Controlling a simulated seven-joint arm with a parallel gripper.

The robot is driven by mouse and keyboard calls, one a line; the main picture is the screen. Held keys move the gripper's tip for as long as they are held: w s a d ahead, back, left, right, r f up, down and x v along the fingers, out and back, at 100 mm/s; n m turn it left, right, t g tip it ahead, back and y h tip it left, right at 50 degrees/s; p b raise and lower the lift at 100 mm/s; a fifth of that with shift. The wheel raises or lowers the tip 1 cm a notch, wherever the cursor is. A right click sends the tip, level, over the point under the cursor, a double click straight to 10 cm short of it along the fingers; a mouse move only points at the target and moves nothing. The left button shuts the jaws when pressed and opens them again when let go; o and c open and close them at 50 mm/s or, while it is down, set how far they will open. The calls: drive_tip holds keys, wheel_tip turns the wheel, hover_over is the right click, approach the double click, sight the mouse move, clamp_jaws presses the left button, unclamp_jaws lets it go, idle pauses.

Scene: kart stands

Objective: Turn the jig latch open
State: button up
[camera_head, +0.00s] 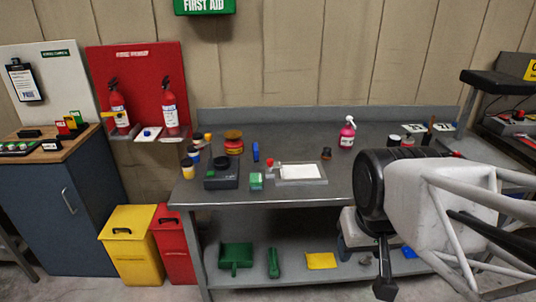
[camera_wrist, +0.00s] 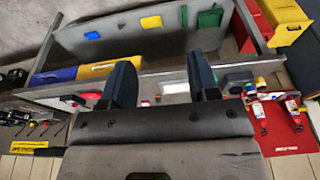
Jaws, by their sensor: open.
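A low grey fixture with a white plate (camera_head: 300,172), which looks like the jig, lies on the workbench in the head view. A small red-topped part (camera_head: 270,164) stands at its left end and may be the latch; its setting is too small to tell. The white plate also shows between my fingers in the wrist view (camera_wrist: 175,87). My gripper (camera_wrist: 160,65) is open and empty, its two dark blue fingers spread apart. It is well away from the fixture, and my forearm fills the right of the head view. The right finger may hide the red-topped part in the wrist view.
The bench front centre is bare.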

drive_tip(key=w+a+r+n, duration=0.2)
drive_tip(key=w+r+n, duration=0.15)
drive_tip(key=w, duration=1.15)
drive_tip(key=n+g, duration=0.3)
drive_tip(key=n, duration=0.6)
hover_over(270, 160)
wheel_tip(270, 160, down, 13)
drive_tip(key=shift+d+f, duration=0.15)
drive_tip(key=shift+w+f, duration=0.15)
drive_tip(key=shift+w, duration=0.1)
drive_tip(key=shift+f, duration=0.15)
drive_tip(key=shift+s+f, duration=0.1)
drive_tip(key=shift+f, duration=3.7)
drive_tip(key=c, duration=0.9)
